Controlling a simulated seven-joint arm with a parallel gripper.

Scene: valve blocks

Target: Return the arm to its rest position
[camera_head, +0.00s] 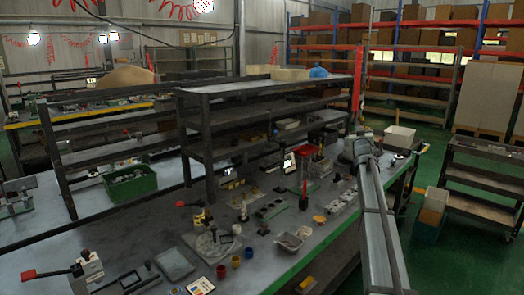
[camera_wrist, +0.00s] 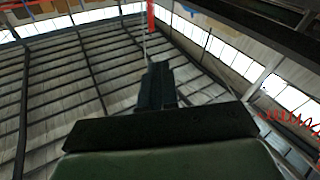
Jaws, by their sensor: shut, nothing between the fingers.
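My gripper (camera_wrist: 158,68) shows in the wrist view as dark fingers close together, shut and empty. Behind it are the roof panels and a strip of bright windows, so it points upward. In the head view my arm (camera_head: 378,215) reaches from the bottom right up past the right end of the workbench (camera_head: 330,232). Its far end is beside the bench's right part; the fingers cannot be made out there. No object is seen in contact with the gripper.
The bench carries valve blocks (camera_head: 342,204), a grey tray (camera_head: 290,242), small coloured cups (camera_head: 235,262) and a red-handled tool (camera_head: 304,180). A dark shelf rack (camera_head: 196,140) stands behind. A cart (camera_head: 480,180) stands right of my arm, with green floor between.

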